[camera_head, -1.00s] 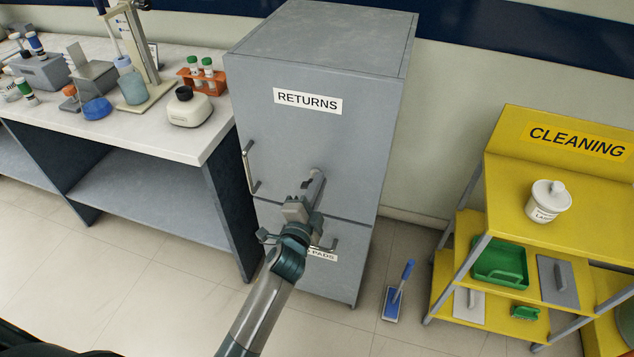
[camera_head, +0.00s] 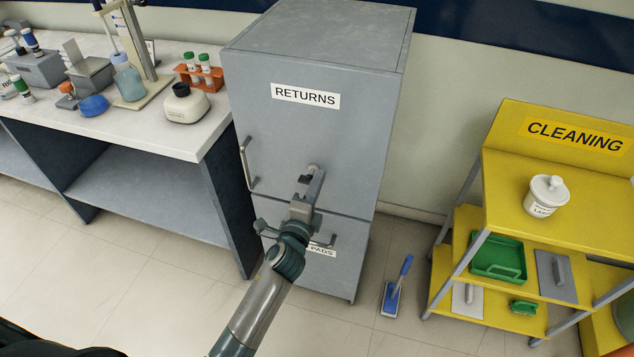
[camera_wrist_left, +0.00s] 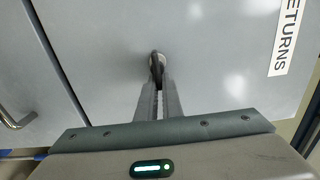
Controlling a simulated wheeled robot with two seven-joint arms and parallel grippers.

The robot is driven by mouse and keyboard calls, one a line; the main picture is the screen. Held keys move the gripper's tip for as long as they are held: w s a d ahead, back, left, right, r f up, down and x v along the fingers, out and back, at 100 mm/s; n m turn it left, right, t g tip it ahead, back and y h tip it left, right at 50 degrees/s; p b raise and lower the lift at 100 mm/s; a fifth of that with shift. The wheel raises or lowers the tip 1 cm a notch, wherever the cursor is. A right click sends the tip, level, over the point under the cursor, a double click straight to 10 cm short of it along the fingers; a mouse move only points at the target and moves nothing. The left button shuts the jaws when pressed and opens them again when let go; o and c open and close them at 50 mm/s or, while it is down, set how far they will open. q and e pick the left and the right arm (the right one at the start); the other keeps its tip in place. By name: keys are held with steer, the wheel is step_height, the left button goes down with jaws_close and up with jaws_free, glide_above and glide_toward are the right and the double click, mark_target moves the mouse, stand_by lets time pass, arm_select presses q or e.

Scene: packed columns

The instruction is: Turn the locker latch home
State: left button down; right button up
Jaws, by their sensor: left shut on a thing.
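The grey locker (camera_head: 330,125) labelled RETURNS stands upright with its upper door closed. Its small latch (camera_wrist_left: 157,60) shows in the left wrist view as a dark lever on a round pale mount on the door. My left gripper (camera_head: 309,182) reaches up to the latch from below in the head view. In the left wrist view its two long fingers (camera_wrist_left: 157,85) are closed together on the latch. The fingers hide much of the latch, so its exact angle is hard to tell. My right gripper is in neither view.
A bar handle (camera_head: 247,165) is on the door's left side. A lower door has its own handle (camera_head: 325,243). A lab bench (camera_head: 180,140) stands left, a yellow cleaning cart (camera_head: 560,225) right. A blue brush (camera_head: 395,290) is on the floor between locker and cart.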

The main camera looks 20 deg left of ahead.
arm_select(q)
steer(key=c, duration=1.9)
jaws_free()
